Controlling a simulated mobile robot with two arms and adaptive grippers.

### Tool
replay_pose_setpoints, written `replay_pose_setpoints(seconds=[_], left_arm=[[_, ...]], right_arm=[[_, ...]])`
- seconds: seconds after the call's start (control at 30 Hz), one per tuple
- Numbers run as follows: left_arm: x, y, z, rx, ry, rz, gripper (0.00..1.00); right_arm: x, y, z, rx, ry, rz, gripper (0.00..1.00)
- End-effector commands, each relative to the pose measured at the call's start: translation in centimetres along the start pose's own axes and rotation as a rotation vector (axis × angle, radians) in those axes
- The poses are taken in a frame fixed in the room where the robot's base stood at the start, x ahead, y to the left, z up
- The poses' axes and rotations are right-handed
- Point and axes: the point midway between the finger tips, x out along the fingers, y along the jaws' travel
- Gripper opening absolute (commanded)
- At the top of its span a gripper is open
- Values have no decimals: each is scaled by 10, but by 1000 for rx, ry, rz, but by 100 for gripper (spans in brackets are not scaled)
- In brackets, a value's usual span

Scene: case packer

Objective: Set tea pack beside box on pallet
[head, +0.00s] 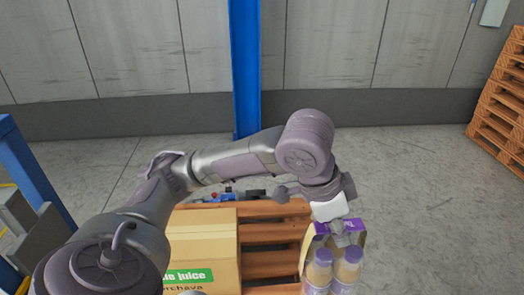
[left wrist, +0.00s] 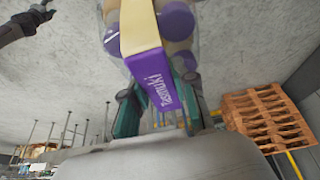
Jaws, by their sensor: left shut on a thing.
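In the left wrist view the pack (left wrist: 160,75) sits between the fingers of the gripper (left wrist: 160,108). The cardboard box (head: 205,245), with a green juice label, stands on the wooden pallet (head: 270,257). A gap with bare slats lies between box and pack. I cannot tell whether the pack's base touches the pallet. My right gripper is not seen in the head view.
A blue post (head: 245,70) stands behind the pallet by the grey wall. A stack of pallets (head: 503,100) is at the far right. A blue frame (head: 38,170) stands at the left. The floor right of the pallet is clear.

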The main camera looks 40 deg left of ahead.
Motion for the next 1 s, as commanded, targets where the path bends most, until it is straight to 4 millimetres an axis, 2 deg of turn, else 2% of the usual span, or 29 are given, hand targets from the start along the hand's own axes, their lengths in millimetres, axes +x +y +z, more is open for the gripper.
replay_pose_setpoints(seconds=[0.1, 0.23, 0.7, 0.83, 1.0], left_arm=[[-1, -1, -1, -1, 6, -1, 0], [2, -9, 4, -5, 3, -2, 0], [36, -87, 48, -6, 0, -4, 0], [43, -102, 56, -4, 3, -3, 0], [48, -111, 60, 0, 6, -3, 0]], right_arm=[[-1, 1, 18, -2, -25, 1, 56], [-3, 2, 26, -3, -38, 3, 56], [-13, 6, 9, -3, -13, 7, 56], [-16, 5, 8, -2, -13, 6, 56], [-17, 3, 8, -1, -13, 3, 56]])
